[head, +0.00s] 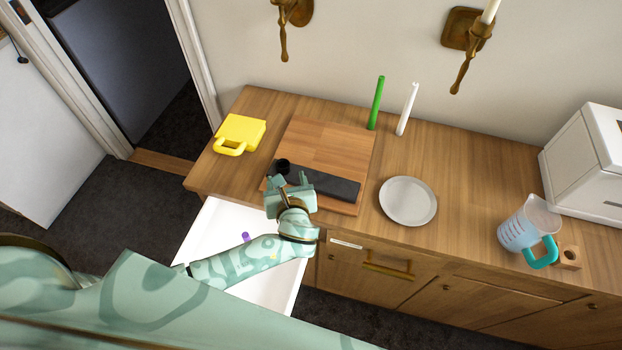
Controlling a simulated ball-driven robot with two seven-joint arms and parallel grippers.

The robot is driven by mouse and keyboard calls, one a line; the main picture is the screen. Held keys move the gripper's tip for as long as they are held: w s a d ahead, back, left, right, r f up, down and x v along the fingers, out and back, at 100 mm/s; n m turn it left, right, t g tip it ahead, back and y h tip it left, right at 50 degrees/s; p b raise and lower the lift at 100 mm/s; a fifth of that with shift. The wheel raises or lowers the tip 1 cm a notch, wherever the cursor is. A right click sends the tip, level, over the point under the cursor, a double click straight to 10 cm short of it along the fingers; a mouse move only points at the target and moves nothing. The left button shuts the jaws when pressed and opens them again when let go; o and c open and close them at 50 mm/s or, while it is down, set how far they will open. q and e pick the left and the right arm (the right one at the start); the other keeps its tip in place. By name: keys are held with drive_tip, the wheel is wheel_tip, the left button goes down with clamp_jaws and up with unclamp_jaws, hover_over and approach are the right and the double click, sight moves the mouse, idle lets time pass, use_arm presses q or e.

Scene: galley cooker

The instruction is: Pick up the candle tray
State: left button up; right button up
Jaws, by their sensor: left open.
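A long dark grey tray (333,185), which I take to be the candle tray, lies flat on a wooden board (330,140) on the counter, along the board's front part. A small black round piece (283,165) shows at its left end. My left gripper (290,181) is open at the tray's left part and hides some of it. I cannot tell whether its fingers touch the tray. My right gripper is not in view.
A yellow case with a handle (241,132) lies left of the board. A grey plate (408,201), a measuring jug (520,228) and a white appliance (590,160) are rightward. An open white drawer (215,225) lies below.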

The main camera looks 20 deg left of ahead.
sight(284, 170)
use_arm(q)
drive_tip(key=shift+w+a+f, duration=0.1)
drive_tip(key=shift+w+a, duration=0.05)
drive_tip(key=shift+w, duration=0.05)
drive_tip(key=b+x, duration=0.1)
drive_tip(key=x, duration=0.3)
drive_tip(key=shift+w+a+f, duration=0.2)
drive_tip(key=shift+a+f, duration=0.05)
drive_tip(key=shift+f, duration=0.05)
drive_tip(key=shift+w+a+b, duration=0.1)
drive_tip(key=shift+w+b, duration=0.1)
drive_tip(key=shift+b, duration=0.1)
drive_tip(key=shift+s, duration=0.1)
drive_tip(key=c, duration=1.1)
